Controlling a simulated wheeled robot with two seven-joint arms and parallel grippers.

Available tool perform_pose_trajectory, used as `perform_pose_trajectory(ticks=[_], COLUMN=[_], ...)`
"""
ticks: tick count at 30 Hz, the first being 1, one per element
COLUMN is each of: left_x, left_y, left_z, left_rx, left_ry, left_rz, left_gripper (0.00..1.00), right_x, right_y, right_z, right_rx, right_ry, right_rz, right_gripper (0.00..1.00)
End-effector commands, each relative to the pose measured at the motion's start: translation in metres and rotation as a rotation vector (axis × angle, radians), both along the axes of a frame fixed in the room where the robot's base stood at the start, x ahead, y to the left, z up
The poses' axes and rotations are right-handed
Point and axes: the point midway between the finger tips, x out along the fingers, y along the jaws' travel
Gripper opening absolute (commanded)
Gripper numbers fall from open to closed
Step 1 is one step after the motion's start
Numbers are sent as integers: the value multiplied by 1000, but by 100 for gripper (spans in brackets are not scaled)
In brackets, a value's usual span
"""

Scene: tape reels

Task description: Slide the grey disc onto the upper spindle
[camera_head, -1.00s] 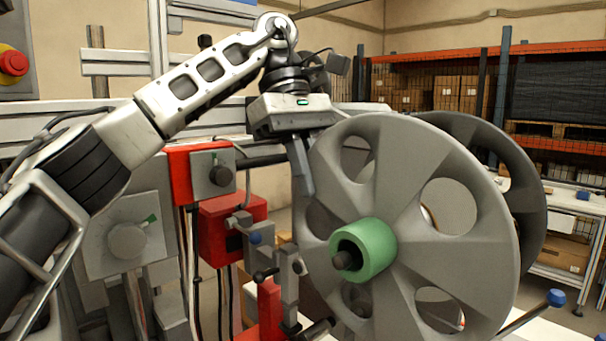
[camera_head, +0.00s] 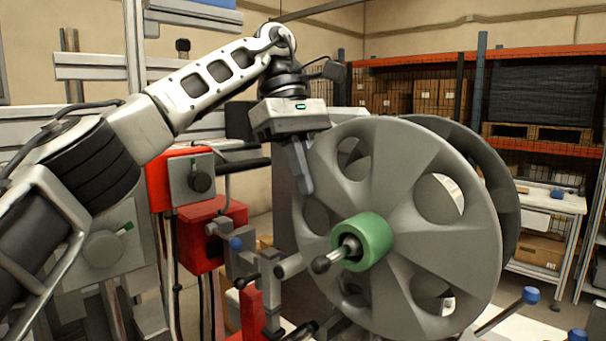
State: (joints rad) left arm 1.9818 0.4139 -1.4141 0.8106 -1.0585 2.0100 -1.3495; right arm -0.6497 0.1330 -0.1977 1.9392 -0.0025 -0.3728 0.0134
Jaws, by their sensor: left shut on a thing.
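The grey disc (camera_head: 415,250) is a large spoked reel with round holes and a green hub (camera_head: 376,241). It stands on edge, its front face turned toward me. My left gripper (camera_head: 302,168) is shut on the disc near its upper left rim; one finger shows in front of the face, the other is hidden. My right gripper is out of view.
Red boxes (camera_head: 210,235) and a metal bracket (camera_head: 243,265) stand close left of the disc. Blue-knobbed levers (camera_head: 529,296) are at lower right. Shelves with cartons (camera_head: 425,95) and a white workbench (camera_head: 550,202) stand farther back.

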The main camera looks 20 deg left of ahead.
Motion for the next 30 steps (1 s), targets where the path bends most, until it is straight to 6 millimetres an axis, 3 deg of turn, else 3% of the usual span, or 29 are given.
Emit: perform_pose_trajectory(ticks=[23,24,26,30], left_x=[9,9,9,9], left_y=[-5,-4,-4,-4], left_z=[1,1,1,0], left_rx=[-3,-3,-3,-2], left_ry=[-1,-1,-1,0], left_rz=[0,0,0,0], left_gripper=[0,14,30,33], right_x=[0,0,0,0], right_y=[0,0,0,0], right_z=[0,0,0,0], right_rx=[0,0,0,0], right_ry=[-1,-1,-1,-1], right_rz=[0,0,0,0], right_gripper=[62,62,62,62])
